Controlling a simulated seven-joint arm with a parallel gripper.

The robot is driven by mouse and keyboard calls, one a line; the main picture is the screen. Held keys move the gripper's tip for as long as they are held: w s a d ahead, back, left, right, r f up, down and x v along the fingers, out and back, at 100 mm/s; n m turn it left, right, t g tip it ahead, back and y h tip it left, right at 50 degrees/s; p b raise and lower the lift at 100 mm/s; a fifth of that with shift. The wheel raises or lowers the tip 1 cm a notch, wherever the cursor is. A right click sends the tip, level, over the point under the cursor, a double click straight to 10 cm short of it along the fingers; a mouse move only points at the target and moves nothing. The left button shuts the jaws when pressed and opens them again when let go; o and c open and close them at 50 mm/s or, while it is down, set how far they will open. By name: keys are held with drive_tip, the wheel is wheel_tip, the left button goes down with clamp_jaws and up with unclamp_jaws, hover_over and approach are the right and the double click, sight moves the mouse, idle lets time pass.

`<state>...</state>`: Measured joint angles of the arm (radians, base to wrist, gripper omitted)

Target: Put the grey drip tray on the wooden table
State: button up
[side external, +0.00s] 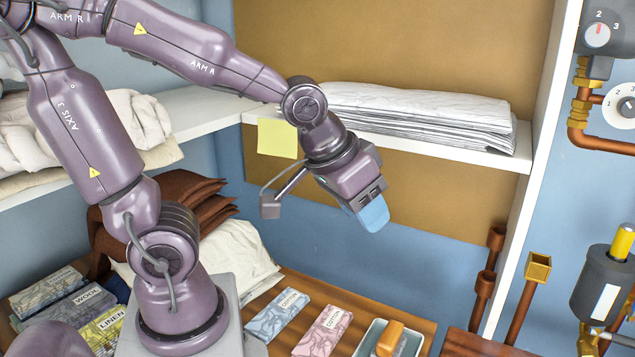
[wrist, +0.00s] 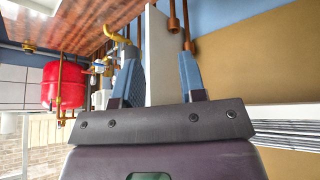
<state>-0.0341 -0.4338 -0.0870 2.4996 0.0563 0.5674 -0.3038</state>
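My gripper (side external: 374,214) hangs in the air in front of the brown back board, below the shelf and above the table. In the wrist view my gripper (wrist: 157,54) has its two blue fingers apart with nothing between them. The wooden table (side external: 262,303) is at the bottom of the side view, with goods on it. A pale grey-green tray (side external: 366,336) sits at its front right, cut off by the picture edge. It holds a wooden-handled item. I cannot tell whether this is the grey drip tray; no other tray is clearly visible.
Cotton packets (side external: 322,331) lie on the table left of the tray. A white shelf (side external: 420,148) with folded sheets (side external: 410,110) is above. Copper pipes (side external: 520,295) and a dark cylinder (side external: 603,283) stand right. A red tank (wrist: 64,85) shows in the wrist view.

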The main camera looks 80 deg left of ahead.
drive_tip(key=s+r+m, duration=0.2)
drive_tip(key=s+r, duration=0.2)
drive_tip(key=s, duration=0.2)
drive_tip(key=shift+s+a+r+h, duration=0.15)
drive_tip(key=shift+a+r+h, duration=0.1)
drive_tip(key=shift+a+h, duration=0.1)
